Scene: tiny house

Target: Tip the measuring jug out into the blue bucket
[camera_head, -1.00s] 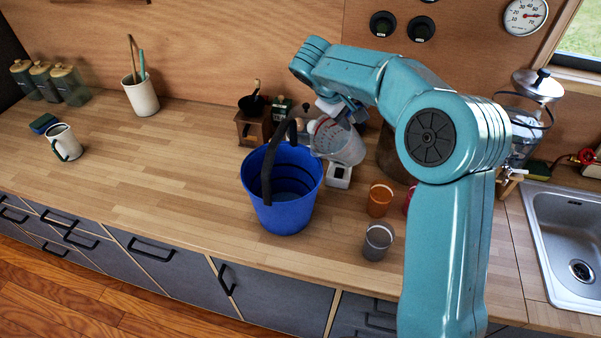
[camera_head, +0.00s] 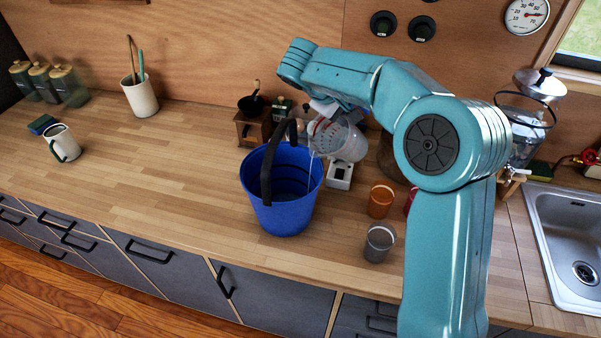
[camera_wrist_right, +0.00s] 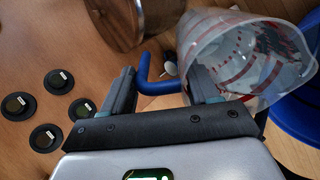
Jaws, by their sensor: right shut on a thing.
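The clear measuring jug (camera_head: 345,142) with red markings is tilted well over, its mouth towards the left, over the right rim of the blue bucket (camera_head: 285,212). A thin pale stream falls from its lip into the bucket. The bucket stands upright on the counter with its dark handle raised. My right gripper (camera_wrist_right: 162,82) is shut on the jug's blue handle (camera_wrist_right: 153,86) in the wrist view. The jug's body (camera_wrist_right: 245,58) shows there to the right of the fingers, with part of the bucket (camera_wrist_right: 298,115) beyond. My left gripper is not in view.
Orange (camera_head: 380,201) and grey (camera_head: 378,243) cups stand right of the bucket, with a red one partly behind my arm. A coffee grinder (camera_head: 252,128) and a white scale-like box (camera_head: 339,175) stand behind.

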